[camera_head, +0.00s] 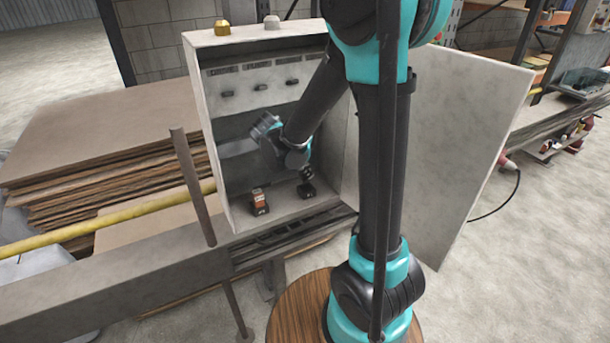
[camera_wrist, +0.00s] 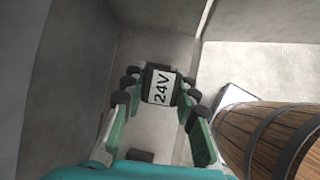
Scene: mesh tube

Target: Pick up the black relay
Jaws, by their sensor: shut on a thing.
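The black relay (camera_wrist: 160,87), with a white label reading "24V", sits between the fingertips of my gripper (camera_wrist: 158,98) in the wrist view. Pads press it from both sides, so my gripper is shut on it. In the camera_head view my arm reaches into the open grey cabinet (camera_head: 207,130). There a small dark shape, which looks like the relay (camera_head: 306,190), is low inside at the right, near the cabinet floor. Whether it touches the floor is not clear.
An orange and black block (camera_head: 259,202) stands on the cabinet floor to the left. The cabinet door (camera_head: 470,130) is open on the right. Small knobs (camera_head: 262,87) line the back panel. A wooden barrel (camera_wrist: 265,135) shows at the right of the wrist view.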

